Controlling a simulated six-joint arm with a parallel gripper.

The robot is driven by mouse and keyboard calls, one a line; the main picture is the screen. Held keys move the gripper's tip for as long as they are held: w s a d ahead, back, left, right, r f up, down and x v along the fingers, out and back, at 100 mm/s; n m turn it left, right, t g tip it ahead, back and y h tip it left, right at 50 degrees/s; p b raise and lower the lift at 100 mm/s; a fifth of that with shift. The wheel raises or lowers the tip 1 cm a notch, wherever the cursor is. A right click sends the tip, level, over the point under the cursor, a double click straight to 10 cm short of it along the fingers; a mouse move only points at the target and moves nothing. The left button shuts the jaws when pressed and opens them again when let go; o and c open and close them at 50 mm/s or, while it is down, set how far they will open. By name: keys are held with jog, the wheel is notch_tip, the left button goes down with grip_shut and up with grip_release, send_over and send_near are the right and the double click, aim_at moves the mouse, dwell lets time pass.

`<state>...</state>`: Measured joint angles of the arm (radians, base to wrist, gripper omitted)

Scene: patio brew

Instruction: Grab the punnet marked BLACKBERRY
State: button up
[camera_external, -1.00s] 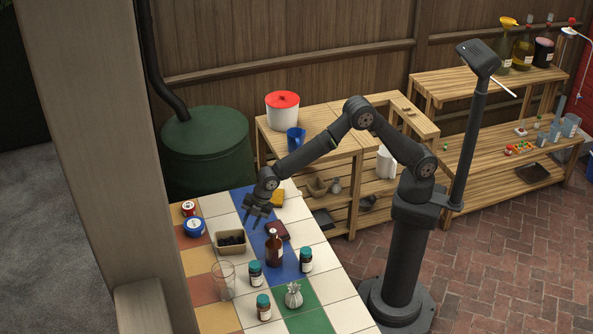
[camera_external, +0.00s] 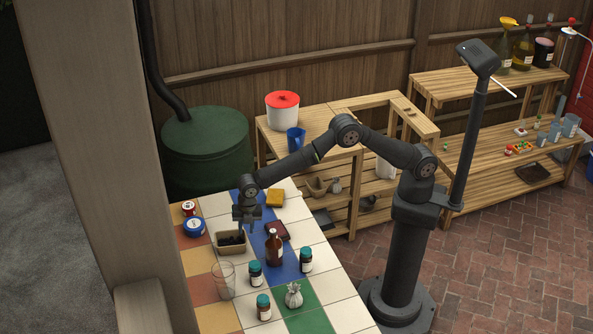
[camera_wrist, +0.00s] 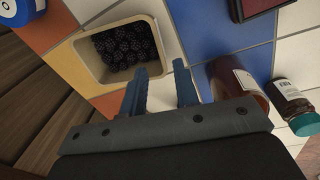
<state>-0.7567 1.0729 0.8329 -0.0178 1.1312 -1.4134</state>
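The punnet (camera_external: 225,249) is a tan, open box of dark blackberries on the tiled table, left of the brown bottle. In the wrist view the punnet (camera_wrist: 92,71) lies just beyond my fingers, tilted in the picture, with the berries (camera_wrist: 126,46) visible inside. No marking on it can be read. My gripper (camera_wrist: 162,88) is open and empty, its two blue-grey fingers apart over the tiles near the punnet's near right edge. In the external view my gripper (camera_external: 246,222) hangs above the back right side of the punnet. I cannot tell whether it touches.
A brown bottle (camera_external: 274,250), which also shows in the wrist view (camera_wrist: 236,80), stands right of the punnet. A jar (camera_external: 255,274) and a clear glass (camera_external: 223,281) stand in front. A blue-and-white roll (camera_external: 194,227) is at the left. A dark red box (camera_external: 278,230) lies behind the bottle.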

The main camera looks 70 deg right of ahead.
aim_at(231, 243)
jog(key=shift+w+f, duration=0.15)
jog(key=shift+f, duration=1.15)
jog(key=shift+w+f, duration=0.2)
jog(key=shift+f, duration=1.1)
jog(key=shift+w+f, duration=0.15)
jog(key=shift+f, duration=1.15)
grip_shut()
